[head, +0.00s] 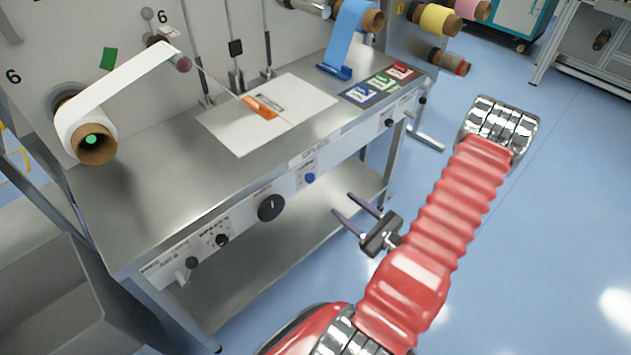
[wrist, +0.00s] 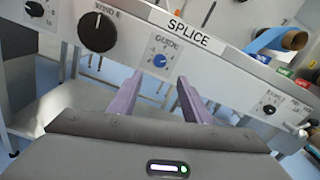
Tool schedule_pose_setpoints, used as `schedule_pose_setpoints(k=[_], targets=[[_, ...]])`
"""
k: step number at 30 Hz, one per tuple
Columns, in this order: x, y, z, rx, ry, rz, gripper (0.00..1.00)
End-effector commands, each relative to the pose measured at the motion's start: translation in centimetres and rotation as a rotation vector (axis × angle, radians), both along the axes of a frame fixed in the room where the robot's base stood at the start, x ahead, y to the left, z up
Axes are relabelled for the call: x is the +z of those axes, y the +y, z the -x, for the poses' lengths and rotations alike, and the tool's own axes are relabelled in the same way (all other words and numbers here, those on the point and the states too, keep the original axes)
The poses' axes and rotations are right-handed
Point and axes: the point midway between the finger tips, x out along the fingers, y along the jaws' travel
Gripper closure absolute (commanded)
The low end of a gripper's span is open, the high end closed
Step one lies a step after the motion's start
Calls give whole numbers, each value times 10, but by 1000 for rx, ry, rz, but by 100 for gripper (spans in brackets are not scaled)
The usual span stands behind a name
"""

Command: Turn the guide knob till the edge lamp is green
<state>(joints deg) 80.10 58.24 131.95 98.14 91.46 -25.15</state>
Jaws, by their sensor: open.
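The guide knob (wrist: 160,61) is small and blue, on a white panel labelled GUIDE on the bench's front rail. It also shows in the head view (head: 310,178), below the white splice label. My gripper (head: 343,205) is open and empty, its two purple fingers pointing at the rail from a short way off. In the wrist view my gripper (wrist: 159,80) has the knob just above and between its fingertips, not touching. I cannot pick out the edge lamp for sure in either view.
A large black knob (head: 271,207) sits left of the guide knob, and a smaller black knob (head: 388,122) to its right. A white web roll (head: 75,118) hangs at the left. The metal bench top (head: 165,185) lies above the rail; open blue floor is at the right.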

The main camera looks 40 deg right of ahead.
Motion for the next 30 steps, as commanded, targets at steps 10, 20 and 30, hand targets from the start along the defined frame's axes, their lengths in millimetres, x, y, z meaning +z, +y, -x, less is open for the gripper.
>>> schedule_pose_setpoints(k=[10,20,30], targets=[[0,1,-11,3,0,-1,56],[0,2,-43,3,0,-1,56],[0,3,-80,3,0,-1,56]])
